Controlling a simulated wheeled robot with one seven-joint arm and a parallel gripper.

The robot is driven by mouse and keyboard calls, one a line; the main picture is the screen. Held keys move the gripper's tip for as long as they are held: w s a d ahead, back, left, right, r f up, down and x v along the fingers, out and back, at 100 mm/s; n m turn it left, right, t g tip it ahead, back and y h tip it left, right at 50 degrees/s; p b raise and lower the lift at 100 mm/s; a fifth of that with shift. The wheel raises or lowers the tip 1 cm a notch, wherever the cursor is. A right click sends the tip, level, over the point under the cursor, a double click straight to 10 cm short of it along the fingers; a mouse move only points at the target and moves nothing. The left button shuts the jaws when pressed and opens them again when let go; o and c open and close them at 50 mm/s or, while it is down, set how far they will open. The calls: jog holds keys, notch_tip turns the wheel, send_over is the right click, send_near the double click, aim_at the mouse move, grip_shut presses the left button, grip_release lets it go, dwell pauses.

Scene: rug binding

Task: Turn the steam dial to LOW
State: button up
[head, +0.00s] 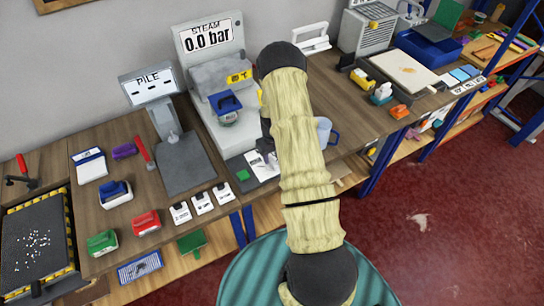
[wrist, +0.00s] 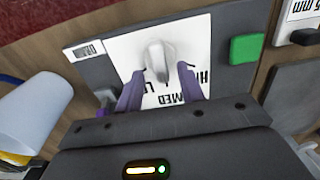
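The steam dial (wrist: 156,58) is a pale grey knob on a white label plate (wrist: 195,38), set in a dark grey panel. MED, part of HI and part of another word show on the plate; some lettering is covered. My gripper (wrist: 158,82) is open, its two purple fingers apart on either side of the knob's near end. I cannot tell whether they touch it or which mark it points to. The steam display (head: 208,38) reads 0.0 bar.
A green button (wrist: 246,48) sits beside the dial plate. A light blue mug (wrist: 32,112) stands close on the other side. In the head view, a blue-handled tool (head: 226,106) sits on the grey machine, and several small labelled blocks (head: 202,203) line the bench front.

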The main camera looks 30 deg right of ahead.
jog(key=shift+f, duration=0.95)
grip_shut()
